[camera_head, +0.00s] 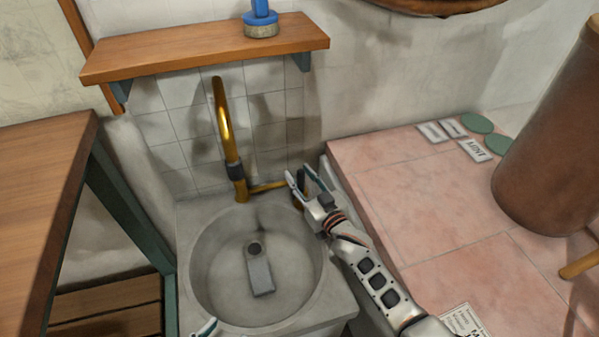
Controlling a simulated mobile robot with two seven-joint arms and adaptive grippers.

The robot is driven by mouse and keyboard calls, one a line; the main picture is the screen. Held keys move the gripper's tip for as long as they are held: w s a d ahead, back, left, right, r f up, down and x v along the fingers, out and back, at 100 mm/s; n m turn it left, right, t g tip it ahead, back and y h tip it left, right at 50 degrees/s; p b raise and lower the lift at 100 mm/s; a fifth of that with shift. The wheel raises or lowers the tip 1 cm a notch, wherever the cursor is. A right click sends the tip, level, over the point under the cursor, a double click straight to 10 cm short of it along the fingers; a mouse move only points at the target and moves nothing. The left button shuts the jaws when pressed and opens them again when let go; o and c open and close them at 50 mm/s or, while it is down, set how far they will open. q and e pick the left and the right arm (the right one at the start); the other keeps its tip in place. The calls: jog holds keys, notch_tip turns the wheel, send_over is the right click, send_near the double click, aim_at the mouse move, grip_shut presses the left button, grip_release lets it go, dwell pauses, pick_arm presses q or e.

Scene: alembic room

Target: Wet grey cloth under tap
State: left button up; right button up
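The grey cloth (261,277) looks like a small flat grey rectangle lying in the round stone basin (205,262), just in front of the dark drain. The brass tap (224,122) stands at the back of the basin, and its lever (267,186) points right. My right gripper (300,178) is at the lever's right end, with its fingers apart. A dark piece shows by the fingers; I cannot tell whether they touch it. Only a fingertip of my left gripper (206,328) shows at the bottom edge, by the basin's front rim. No water stream is visible.
A wooden shelf (200,50) with a blue-handled brush (261,22) hangs above the tap. A wooden table (40,190) stands left. A pink tiled counter (420,200) on the right bears labels, green discs (475,123) and a large brown vessel (550,145).

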jog(key=shift+r, duration=0.15)
jog(key=shift+s, duration=0.1)
grip_shut()
jog(key=shift+f, duration=0.2)
jog(key=shift+s+f+b, duration=0.2)
jog(key=shift+f+b, duration=0.1)
jog(key=shift+b, duration=0.1)
jog(key=shift+s+d+f+b, duration=0.1)
jog(key=shift+s+f+b, duration=0.1)
jog(key=shift+b, duration=0.2)
jog(key=shift+d+r+t+y+b, duration=0.15)
jog(key=shift+r+t+y+b, duration=0.25)
jog(key=shift+r+t, duration=0.1)
grip_release()
jog(key=shift+r, duration=0.4)
notch_tip(320, 180, up, 9)
jog(key=shift+r, duration=0.2)
pick_arm(q)
jog(key=shift+w+d+r+n+h, duration=0.15)
jog(key=shift+d+r, duration=0.1)
jog(key=shift+d, duration=0.25)
jog(key=shift+s+d+r+n+h, duration=0.1)
jog(key=shift+d+r+n+h, duration=0.1)
jog(key=shift+d, duration=0.3)
